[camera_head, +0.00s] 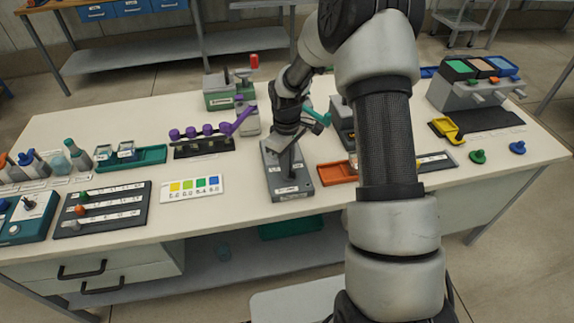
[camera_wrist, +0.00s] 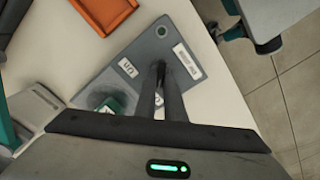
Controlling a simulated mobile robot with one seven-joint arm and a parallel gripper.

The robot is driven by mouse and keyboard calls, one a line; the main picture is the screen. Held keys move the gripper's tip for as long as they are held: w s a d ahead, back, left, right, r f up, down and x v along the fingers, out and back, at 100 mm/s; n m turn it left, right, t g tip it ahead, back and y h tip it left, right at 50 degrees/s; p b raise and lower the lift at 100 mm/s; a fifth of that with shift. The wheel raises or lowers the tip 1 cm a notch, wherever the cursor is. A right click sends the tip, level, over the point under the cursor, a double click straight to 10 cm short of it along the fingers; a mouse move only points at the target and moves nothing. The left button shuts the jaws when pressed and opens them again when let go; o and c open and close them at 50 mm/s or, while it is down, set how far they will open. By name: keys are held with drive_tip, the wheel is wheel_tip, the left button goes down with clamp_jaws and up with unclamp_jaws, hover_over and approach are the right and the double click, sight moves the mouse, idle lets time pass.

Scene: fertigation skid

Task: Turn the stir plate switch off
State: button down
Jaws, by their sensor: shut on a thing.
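A grey box-like unit (camera_head: 293,192) with white labels stands at the middle of the bench's front edge. It also shows in the wrist view (camera_wrist: 142,70), with a round fitting near one corner. I cannot read its labels well enough to confirm that it is the stir plate. My gripper (camera_head: 287,168) points down onto this unit. In the wrist view my gripper's fingers (camera_wrist: 161,72) are close together over the unit's top, between the two labels. They are shut on a small part there, seemingly the switch, which the fingers hide. Its position cannot be seen.
An orange tray (camera_head: 337,174) lies right of the unit. A card with coloured squares (camera_head: 191,188) lies left of it, and a rack with purple-topped items (camera_head: 204,146) stands behind left. My arm hides part of the bench.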

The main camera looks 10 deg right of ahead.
idle(0.5)
drive_tip(key=c, duration=1.8)
unclamp_jaws()
drive_tip(key=shift+c, duration=0.2)
wheel_tip(320, 180, up, 18)
drive_tip(key=p, duration=0.1)
drive_tip(key=shift+f, duration=0.25)
drive_tip(key=s+r+m+t+p, duration=0.1)
drive_tip(key=s+r, duration=0.2)
drive_tip(key=r, duration=0.2)
drive_tip(key=s+r+m+p, duration=0.1)
drive_tip(key=s+r+p, duration=0.15)
drive_tip(key=r, duration=0.35)
drive_tip(key=s+r+m+t+p, duration=0.2)
drive_tip(key=s+r, duration=0.3)
drive_tip(key=s, duration=0.5)
drive_tip(key=s+r+m+t+p, duration=0.2)
drive_tip(key=s+r+m, duration=0.2)
drive_tip(key=s, duration=0.7)
wheel_tip(320, 180, up, 2)
drive_tip(key=shift+d+r+m+t, duration=0.1)
drive_tip(key=shift+d+m+t, duration=0.2)
drive_tip(key=shift+m, duration=0.1)
